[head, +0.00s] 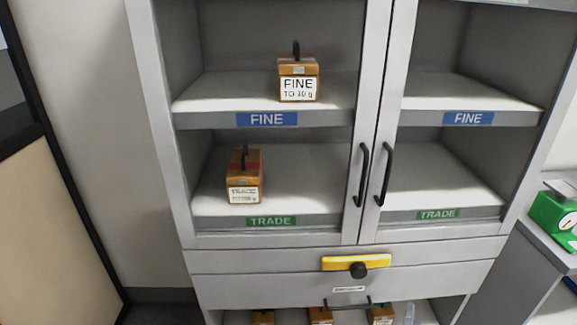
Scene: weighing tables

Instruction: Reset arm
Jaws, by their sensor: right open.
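Neither my left nor my right gripper can be made out in the head view, and no arm of mine shows clearly. The grey cabinet (165,130) fills the middle of the view. Its two framed doors meet at the centre, each with a black handle, the left one (361,175) and the right one (385,175). A wooden box marked FINE (298,85) stands on the upper left shelf. A wooden box marked TRADE (244,185) stands on the lower left shelf.
Several small wooden boxes (321,315) sit low down. A green scale (553,215) stands on a side surface at right. A beige panel (45,230) stands at left.

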